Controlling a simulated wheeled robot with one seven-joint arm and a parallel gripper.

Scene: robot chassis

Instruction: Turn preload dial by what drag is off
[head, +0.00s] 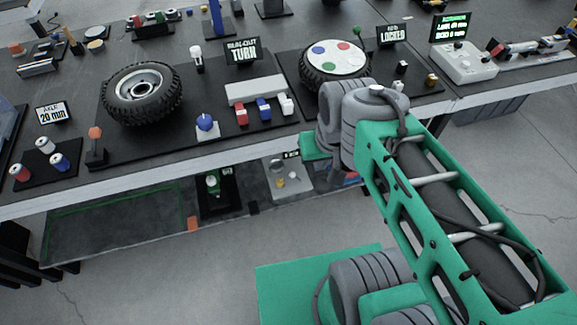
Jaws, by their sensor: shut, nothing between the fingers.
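A blue knob (204,122) on a pale base sits near the front edge of the black mat; it is the most dial-like thing I see, but no label on it can be read. A sign (243,52) behind the mat ends in "TURN"; its upper line is blurred. A second sign (392,35) reads "LOCKED" below a small unclear line. A display with green text (450,27) stands at the back right, too small to read surely. My green and grey arm reaches up from the lower right to the bench's front edge. My gripper is not visible.
A tyred wheel (142,93) lies left on the mat, and another with a coloured-dot disc (336,60) lies right. Red, blue and white blocks (263,108) stand between them. A sign reading "20 mm" (53,112) and several small cans (45,145) are at left.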

